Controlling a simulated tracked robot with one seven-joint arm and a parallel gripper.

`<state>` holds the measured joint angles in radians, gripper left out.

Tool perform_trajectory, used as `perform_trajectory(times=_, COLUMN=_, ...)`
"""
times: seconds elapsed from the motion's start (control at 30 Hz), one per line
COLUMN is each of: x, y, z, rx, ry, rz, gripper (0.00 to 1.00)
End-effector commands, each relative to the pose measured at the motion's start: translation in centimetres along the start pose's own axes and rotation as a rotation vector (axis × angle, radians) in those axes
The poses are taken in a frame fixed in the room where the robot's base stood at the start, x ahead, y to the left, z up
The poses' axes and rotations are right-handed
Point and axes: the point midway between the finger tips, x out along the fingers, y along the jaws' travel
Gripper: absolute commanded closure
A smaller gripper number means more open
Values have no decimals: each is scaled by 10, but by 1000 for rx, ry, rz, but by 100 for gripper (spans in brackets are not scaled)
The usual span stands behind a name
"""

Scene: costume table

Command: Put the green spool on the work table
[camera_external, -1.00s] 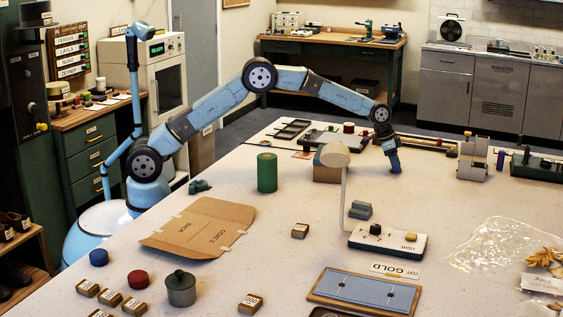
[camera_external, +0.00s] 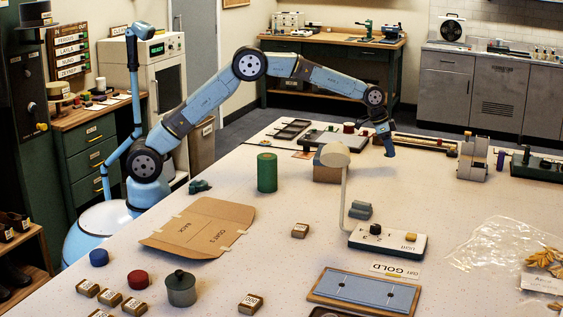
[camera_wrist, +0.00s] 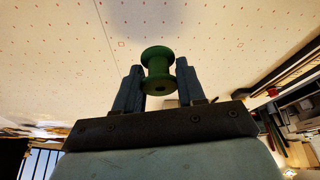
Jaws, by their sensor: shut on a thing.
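The green spool (camera_wrist: 158,70) is held between the two blue fingers of my gripper (camera_wrist: 159,88) in the wrist view. In the external view my gripper (camera_external: 388,150) is over the far part of the large white speckled table (camera_external: 290,210), and the spool cannot be made out there. The speckled tabletop (camera_wrist: 70,50) also shows behind the spool in the wrist view, with a soft shadow on it. The spool appears clear of the surface.
A cardboard box (camera_external: 327,174) and a lamp (camera_external: 336,156) stand left of my gripper. A larger green cylinder (camera_external: 267,172) stands further left. A grey metal device (camera_external: 472,160) stands to the right. A wooden bench (camera_external: 330,45) is against the back wall.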

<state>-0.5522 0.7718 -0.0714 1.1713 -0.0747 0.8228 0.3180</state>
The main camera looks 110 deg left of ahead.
Motion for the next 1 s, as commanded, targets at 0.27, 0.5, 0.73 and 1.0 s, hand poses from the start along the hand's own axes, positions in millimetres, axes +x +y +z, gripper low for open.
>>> perform_trajectory(times=0.27, x=-55, y=9, z=29, rx=-1, ry=1, rz=0, gripper=94)
perform_trajectory(times=0.5, x=-85, y=16, z=57, rx=-1, ry=1, rz=0, gripper=94)
perform_trajectory(times=0.73, x=-101, y=20, z=73, rx=0, ry=0, rz=0, gripper=94)
perform_trajectory(times=1.0, x=-114, y=72, z=79, rx=30, ry=-1, rz=13, gripper=94)
